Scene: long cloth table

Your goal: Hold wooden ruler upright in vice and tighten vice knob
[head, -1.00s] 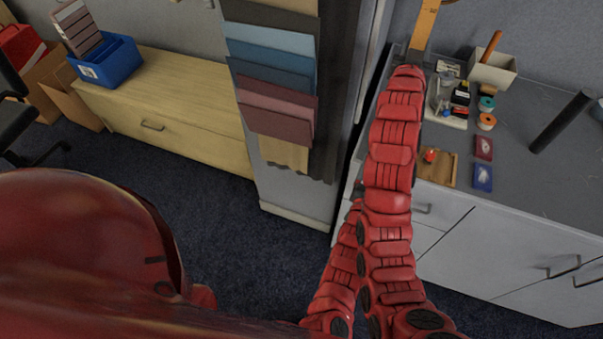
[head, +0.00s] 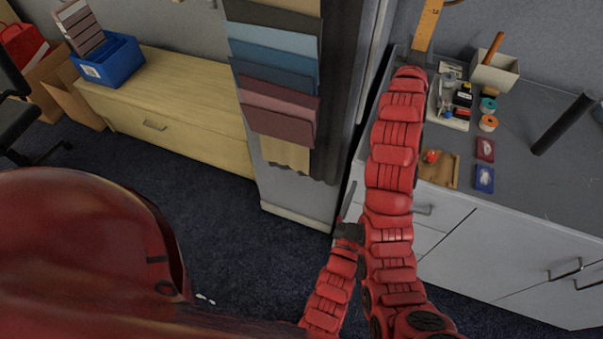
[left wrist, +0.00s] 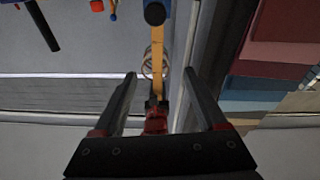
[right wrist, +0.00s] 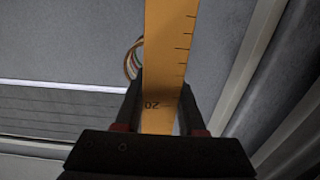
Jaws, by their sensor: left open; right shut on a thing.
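The wooden ruler (head: 428,28) stands near the wall at the back left of the worktop in the head view. My right gripper (right wrist: 160,92) is shut on its flat strip near the 20 mark, as the right wrist view shows. In the head view that gripper (head: 415,58) is mostly behind its own arm. My left gripper (left wrist: 160,73) is open and empty, with the ruler (left wrist: 157,50) seen beyond its fingers. In the head view it is low beside my right arm (head: 348,225). A blue part with a dark round end, probably the vice (left wrist: 155,12), shows at the left wrist view's top edge; the head view hides it.
A tray of small items (head: 447,110), tape rolls (head: 488,123), a box with a wooden handle (head: 495,72) and a black cylinder (head: 565,123) are on the worktop. A tall panel with fabric swatches (head: 275,75) stands left of it.

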